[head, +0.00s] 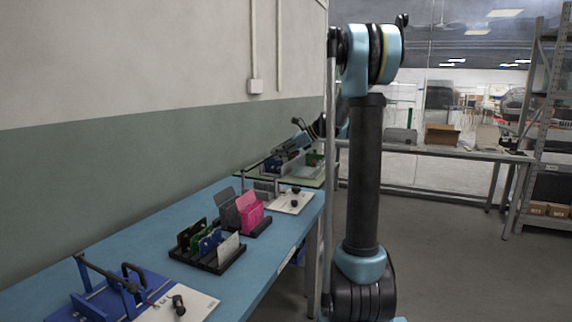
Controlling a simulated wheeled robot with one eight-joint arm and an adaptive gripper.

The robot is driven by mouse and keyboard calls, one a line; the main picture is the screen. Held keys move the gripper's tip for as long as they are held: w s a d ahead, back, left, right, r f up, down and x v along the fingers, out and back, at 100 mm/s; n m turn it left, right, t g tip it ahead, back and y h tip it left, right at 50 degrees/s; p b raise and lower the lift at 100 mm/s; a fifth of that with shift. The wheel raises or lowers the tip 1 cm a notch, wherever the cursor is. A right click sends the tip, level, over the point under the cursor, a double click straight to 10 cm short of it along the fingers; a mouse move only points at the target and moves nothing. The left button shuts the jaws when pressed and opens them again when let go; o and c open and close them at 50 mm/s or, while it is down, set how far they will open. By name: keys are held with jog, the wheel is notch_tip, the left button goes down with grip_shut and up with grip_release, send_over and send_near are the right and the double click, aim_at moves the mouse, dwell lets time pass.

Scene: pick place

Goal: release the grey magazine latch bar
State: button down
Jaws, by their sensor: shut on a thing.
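My arm reaches past its upright column to the far end of the workspace. My gripper (293,146) is small and partly hidden there, low over a far fixture (284,162) with dark and pale parts. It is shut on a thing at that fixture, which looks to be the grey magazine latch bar. The bar's outline and whether it is raised are too small to tell. Part of the forearm is hidden behind the column.
A blue bench (225,285) runs along the wall. It holds a blue fixture with a dark bar (105,273), a black rack (206,258) of coloured plates, and a pink piece (250,211). Open floor (470,260) lies to the right, with a shelf rack beyond.

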jog(key=w+a+r+g+h, duration=0.35)
jog(key=a+r+h, duration=0.25)
jog(key=a+r, duration=0.25)
jog(key=w+a+r+h, duration=0.1)
jog(key=w+a, duration=0.2)
jog(key=a, duration=0.3)
jog(key=w+a+r+m+h, duration=0.1)
jog(key=w+a+h, duration=0.1)
jog(key=w+a, duration=0.2)
jog(key=shift+a, duration=1.05)
jog(key=c, duration=1.5)
grip_release()
jog(key=shift+w+a+f+g, duration=0.1)
jog(key=shift+w+f+g, duration=0.05)
jog(key=shift+f+g, duration=0.1)
jog(key=shift+o, duration=0.2)
jog(key=shift+r, duration=0.15)
jog(key=shift+r, duration=0.1)
jog(key=s+v, duration=0.1)
jog(key=v, duration=0.6)
jog(key=shift+w, duration=0.55)
